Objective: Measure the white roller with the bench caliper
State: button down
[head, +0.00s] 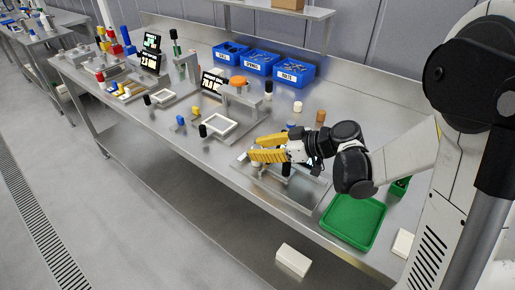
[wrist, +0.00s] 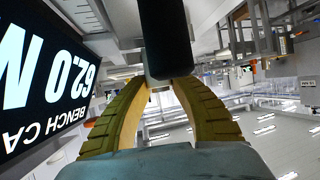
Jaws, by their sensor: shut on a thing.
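My gripper (head: 256,154), with yellow fingers, is over the bench caliper (head: 300,196) at the front of the bench. It is shut on what looks like the white roller (head: 256,164), whose pale lower end shows below the fingertips. In the wrist view the fingers (wrist: 167,85) close in behind a black post (wrist: 165,40), which hides the tips and most of what is between them. The black post also shows under my gripper in the head view (head: 286,169). The caliper display (wrist: 45,75) appears upside down and reads 62.0. Whether the roller touches the caliper cannot be told.
A green tray (head: 352,222) lies right of the caliper. A cream roller (head: 298,106) and a brown roller (head: 320,116) stand behind. Blue bins (head: 262,63) line the back.

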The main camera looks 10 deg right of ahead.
jog(key=c, duration=1.1)
grip_release()
jog(key=v, duration=1.2)
jog(key=s+m+h, duration=0.1)
jog(key=s, duration=0.1)
jog(key=s+a+m+h, duration=0.1)
jog(key=s+m+h, duration=0.1)
jog(key=s+a+f+m+g+h, duration=0.1)
jog(key=m, duration=0.1)
jog(key=shift+s+a, duration=0.25)
jog(key=shift+s, duration=0.15)
jog(key=s+d+m+t+h, duration=0.1)
jog(key=s+d+m+h, duration=0.3)
jog(key=s+m+h, duration=0.3)
jog(key=shift+s+d+r+t, duration=0.2)
jog(key=shift+s+d+t, duration=0.1)
jog(key=shift+s, duration=0.9)
